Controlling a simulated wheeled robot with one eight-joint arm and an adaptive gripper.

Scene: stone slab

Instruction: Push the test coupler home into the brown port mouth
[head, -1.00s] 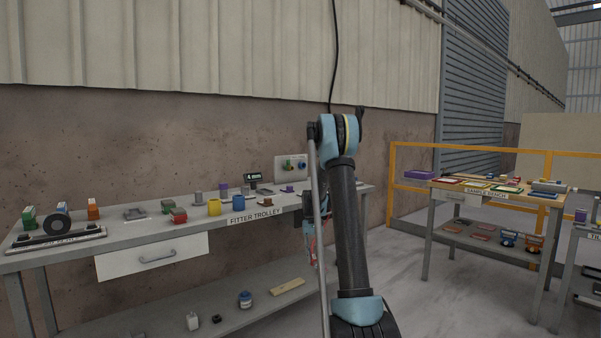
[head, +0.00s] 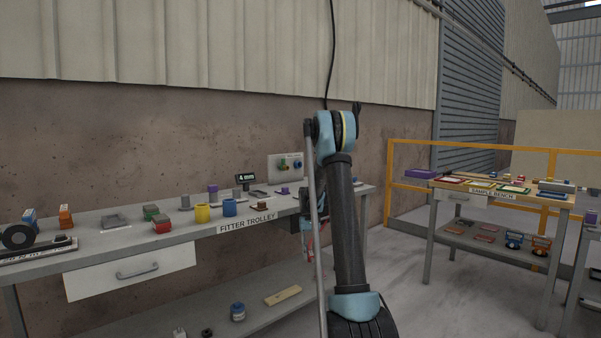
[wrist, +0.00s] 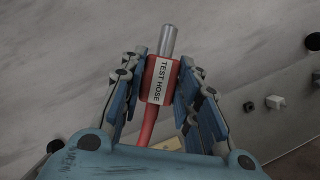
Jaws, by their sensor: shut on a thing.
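My gripper (wrist: 162,70) is shut on the test coupler (wrist: 150,92), a red body with a white TEST HOSE label. Its bare metal tip points away from my gripper, and a red hose runs back between the fingers. In the head view my gripper (head: 307,226) is partly hidden behind my arm, beside the right end of the trolley, with some red showing below it. A pale port panel (head: 274,178) stands at the back of the trolley top with small coloured ports. Which one is the brown port mouth is too small to tell. The coupler is apart from the panel.
The fitter trolley (head: 185,240) carries coloured blocks, a yellow cup (head: 202,213), a blue cup (head: 229,207) and a small 4 mm display (head: 245,179). A sample bench (head: 545,199) and yellow railing (head: 470,147) stand right. Floor between trolley and bench is clear.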

